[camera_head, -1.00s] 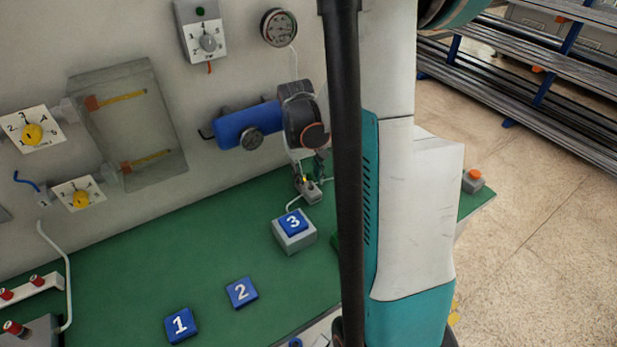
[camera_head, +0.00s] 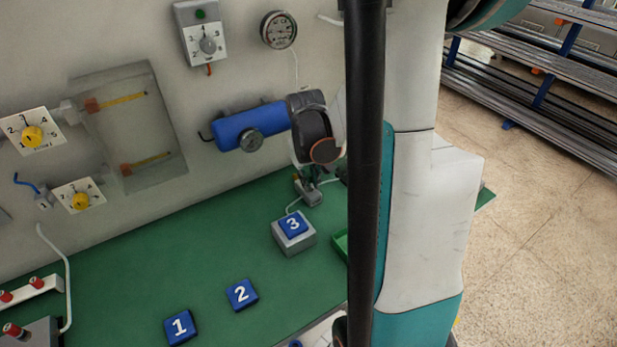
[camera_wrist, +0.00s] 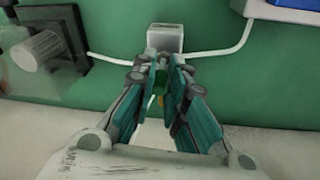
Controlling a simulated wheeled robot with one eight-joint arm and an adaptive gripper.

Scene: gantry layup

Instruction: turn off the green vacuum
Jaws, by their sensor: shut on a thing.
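A small grey switch box (camera_head: 312,197) with a white cable stands on the green bench, behind the block marked 3. It also shows at the top of the wrist view (camera_wrist: 165,38). A small green part (camera_wrist: 161,78) with a yellowish end shows between my fingers, in front of that box. My gripper (camera_wrist: 160,68) is shut on this green part, its fingers angled inward toward the box. In the head view my gripper (camera_head: 305,182) is small and partly hidden by my wrist. I cannot tell the switch position, and no label reading vacuum is legible.
Blue blocks marked 1 (camera_head: 179,326) and 2 (camera_head: 242,293) lie on the bench; block 3 (camera_head: 293,224) sits on a grey base. A blue tank (camera_head: 240,128), gauge (camera_head: 279,30) and dials are on the wall. A dark plate with a grey knob (camera_wrist: 40,50) stands left of my fingers.

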